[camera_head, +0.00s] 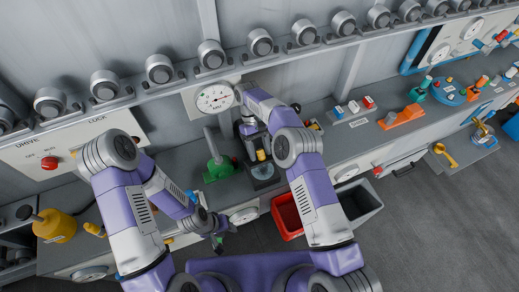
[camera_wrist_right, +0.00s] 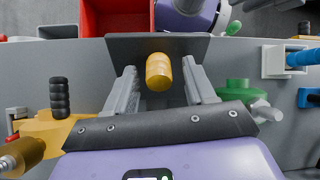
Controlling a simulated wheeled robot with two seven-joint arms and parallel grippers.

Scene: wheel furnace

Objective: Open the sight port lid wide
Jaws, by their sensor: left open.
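The sight port (camera_head: 266,182) is a dark block on the grey bench, with a round bluish face partly showing. A short yellow cylindrical knob (camera_head: 262,155) stands at it. In the right wrist view the knob (camera_wrist_right: 159,72) lies between the fingers, in front of a dark plate (camera_wrist_right: 130,46). I cannot tell how far the lid is raised. My right gripper (camera_wrist_right: 160,85) is open, one finger on each side of the knob, with visible gaps. My left gripper (camera_head: 217,238) is open and empty, low at the bench's front edge, apart from the port.
A green-based lever (camera_head: 218,168) stands just left of the port. A red bin (camera_head: 287,218) and a grey bin (camera_head: 360,207) are below the bench front. A gauge (camera_head: 214,98) is behind. A yellow-orange part with a black knob (camera_wrist_right: 60,97) shows in the right wrist view.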

